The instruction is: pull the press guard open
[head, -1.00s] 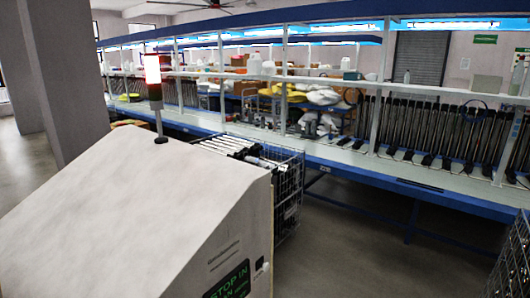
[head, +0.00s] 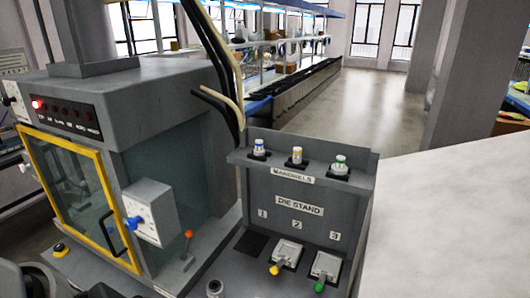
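The press (head: 150,95) is a grey machine at the left of the head view. Its guard (head: 108,190) is a clear panel in a yellow frame and appears closed across the front. A black bar handle (head: 115,236) sits near the guard's lower right side. Dark rounded shapes at the bottom left edge partly cover the area below the guard; I cannot tell whether they are parts of my arm. Neither gripper can be made out.
A grey box with a blue knob (head: 134,222) and a red-tipped lever (head: 188,235) are right of the guard. The die stand (head: 310,235) holds mandrels and dies. A white sloped surface (head: 450,220) fills the right. Open floor (head: 370,100) lies behind.

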